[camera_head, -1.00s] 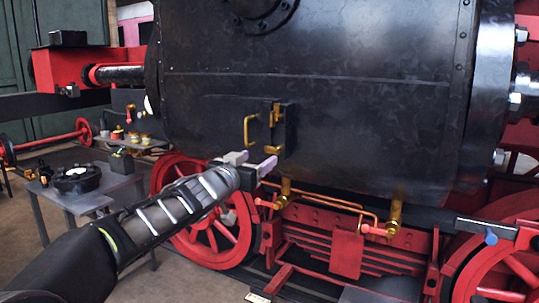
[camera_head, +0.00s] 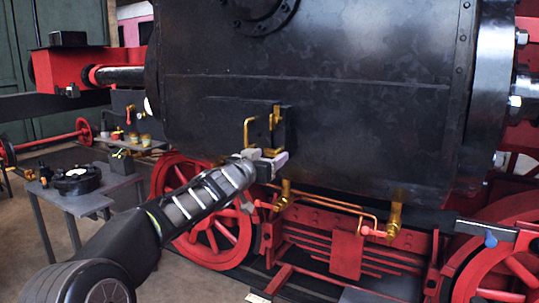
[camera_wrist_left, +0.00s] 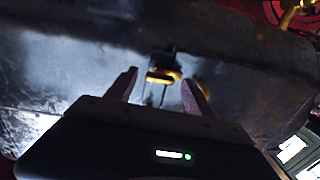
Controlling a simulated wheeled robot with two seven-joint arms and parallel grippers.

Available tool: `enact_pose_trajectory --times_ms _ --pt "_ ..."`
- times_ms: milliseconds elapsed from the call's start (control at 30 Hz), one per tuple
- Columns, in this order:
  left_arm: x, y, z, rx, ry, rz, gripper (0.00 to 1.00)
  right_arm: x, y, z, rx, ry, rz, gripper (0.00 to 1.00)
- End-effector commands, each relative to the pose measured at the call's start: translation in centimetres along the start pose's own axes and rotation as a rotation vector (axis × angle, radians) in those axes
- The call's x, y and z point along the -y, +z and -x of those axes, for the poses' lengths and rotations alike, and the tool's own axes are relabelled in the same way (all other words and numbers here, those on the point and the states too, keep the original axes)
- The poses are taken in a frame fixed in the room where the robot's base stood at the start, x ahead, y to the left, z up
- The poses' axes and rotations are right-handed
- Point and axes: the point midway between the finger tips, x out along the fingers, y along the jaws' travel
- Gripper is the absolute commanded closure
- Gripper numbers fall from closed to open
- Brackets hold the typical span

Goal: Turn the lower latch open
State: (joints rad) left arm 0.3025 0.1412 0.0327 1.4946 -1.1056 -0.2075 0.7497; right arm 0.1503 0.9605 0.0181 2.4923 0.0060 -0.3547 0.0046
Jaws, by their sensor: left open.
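A small dark box with a door sits on the black boiler side, with a brass handle (camera_head: 247,132) on its left and brass latch parts (camera_head: 275,117) on its right. My left gripper (camera_head: 267,155) is at the box's lower edge, just under these brass parts, with its jaws apart. In the left wrist view, a brass latch piece (camera_wrist_left: 163,76) shows between and slightly beyond the open fingertips (camera_wrist_left: 161,86), apart from both. I cannot tell for sure which latch it is. The gripper hides part of the area under the box in the head view. My right gripper is out of view.
Below the gripper are brass valves (camera_head: 284,195), a copper pipe (camera_head: 325,201) and a red wheel (camera_head: 215,235). A grey table (camera_head: 120,184) with a round black part (camera_head: 76,180) stands at the left. The boiler wall (camera_head: 370,120) right of the box is bare.

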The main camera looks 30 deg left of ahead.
Motion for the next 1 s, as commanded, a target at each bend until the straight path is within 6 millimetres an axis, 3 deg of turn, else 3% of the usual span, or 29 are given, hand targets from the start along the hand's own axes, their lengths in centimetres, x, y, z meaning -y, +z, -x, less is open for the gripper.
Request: enact_pose_trajectory --times_ms 367,1000 --pt "-0.02 0.02 -0.62 0.0 0.0 0.0 0.4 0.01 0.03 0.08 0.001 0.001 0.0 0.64" --pt "-0.01 0.0 -0.59 0.0 0.0 0.0 0.92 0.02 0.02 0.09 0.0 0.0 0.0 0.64"
